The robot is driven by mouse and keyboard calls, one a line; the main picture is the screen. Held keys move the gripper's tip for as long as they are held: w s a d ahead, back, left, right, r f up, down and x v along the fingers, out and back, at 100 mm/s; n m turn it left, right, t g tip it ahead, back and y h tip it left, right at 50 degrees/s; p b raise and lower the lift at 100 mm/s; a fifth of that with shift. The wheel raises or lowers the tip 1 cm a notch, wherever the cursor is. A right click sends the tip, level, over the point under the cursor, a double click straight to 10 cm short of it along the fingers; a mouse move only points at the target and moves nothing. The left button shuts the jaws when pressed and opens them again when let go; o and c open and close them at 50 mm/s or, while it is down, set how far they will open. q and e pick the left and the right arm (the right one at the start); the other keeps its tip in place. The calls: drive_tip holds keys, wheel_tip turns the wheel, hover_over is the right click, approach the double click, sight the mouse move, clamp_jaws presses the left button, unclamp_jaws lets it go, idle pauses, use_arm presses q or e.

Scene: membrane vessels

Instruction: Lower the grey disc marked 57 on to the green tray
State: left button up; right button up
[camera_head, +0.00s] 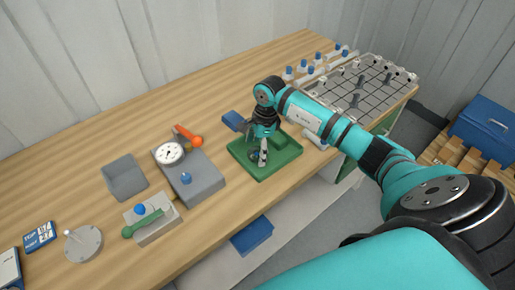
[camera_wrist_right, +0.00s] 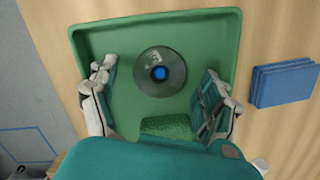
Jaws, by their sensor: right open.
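The green tray (camera_head: 284,163) lies on the wooden bench. It also fills much of the right wrist view (camera_wrist_right: 100,38). A dark grey disc (camera_wrist_right: 140,83) with a blue centre and a pale mark lies inside the tray, apart from its walls; the mark is too small to read. In the head view the disc is mostly hidden by my right gripper (camera_head: 262,160), which points down over the tray. In the right wrist view its two fingers stand apart, one on each side of the disc, with gaps to it. My left gripper is not in view.
A blue block (camera_head: 233,120) lies just behind the tray. A grey base with a dial gauge (camera_head: 170,153) and an orange-ended tool (camera_head: 193,140) stand to the left. A grid rack (camera_head: 370,85) stands at the far right.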

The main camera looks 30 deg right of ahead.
wheel_tip(320, 180, up, 12)
drive_tip(key=d, duration=0.1)
drive_tip(key=shift+s+d+f, duration=0.2)
drive_tip(key=shift+s+d, duration=0.1)
drive_tip(key=shift+d, duration=0.05)
idle(0.5)
